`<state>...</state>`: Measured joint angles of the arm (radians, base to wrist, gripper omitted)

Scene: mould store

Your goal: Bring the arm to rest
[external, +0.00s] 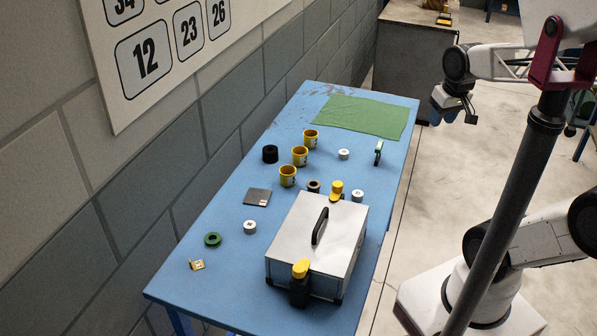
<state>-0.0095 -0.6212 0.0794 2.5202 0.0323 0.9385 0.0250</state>
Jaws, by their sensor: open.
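My gripper (455,108) is in the air to the right of the blue table (225,272), past its right edge and level with its far part. Its fingers are small and dark blue in this view. It is open, with nothing seen between the fingers. It is apart from the table and everything on it.
A metal case (338,232) with a black handle stands on the table's near part. Yellow cups (288,178), white round pieces (344,154), a dark plate (257,197) and a green cloth (360,116) lie beyond. A block wall (150,165) borders the left side.

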